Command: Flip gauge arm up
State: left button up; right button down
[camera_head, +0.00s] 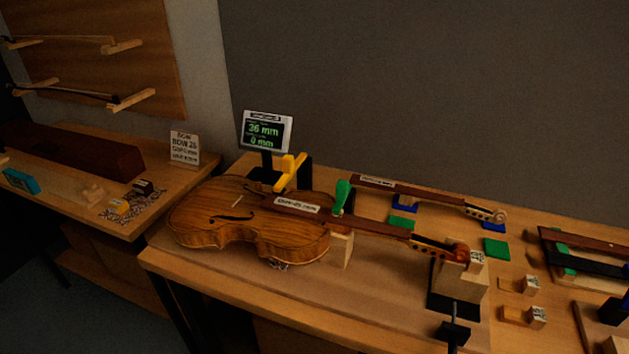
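A gauge with a small display (265,132) stands behind the violin on the bench. The display shows green figures that look like 26 mm and 0 mm. A yellow gauge arm (290,170) sits in front of the display, tilted, above the far edge of the violin body (235,222). I cannot tell whether it touches the violin. The violin lies with its neck to the right, held at the scroll by a wooden block with a black clamp (456,300). Neither of my grippers shows in this view.
A green-handled part (342,194) stands by the violin's neck. A second neck (410,192) lies behind on blue and green blocks. Small wooden blocks (528,287) and a black-and-red frame (585,250) are at the right. A left table (140,220) holds a dark case (75,150).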

aim_at(290, 166)
jog(key=i+j+z, duration=0.15)
jog(key=j+z, duration=0.55)
jog(key=i+j+z, duration=0.1)
jog(key=j+z, duration=0.4)
jog(key=j, duration=0.6)
jog(key=j+z, duration=0.1)
jog(key=j, duration=0.7)
jog(key=j+z, duration=0.15)
jog(key=j, duration=0.6)
jog(key=k+j+z, duration=0.1)
jog(key=j, duration=1.05)
jog(key=k+j, duration=0.15)
jog(key=j, duration=0.65)
jog(key=k, duration=0.05)
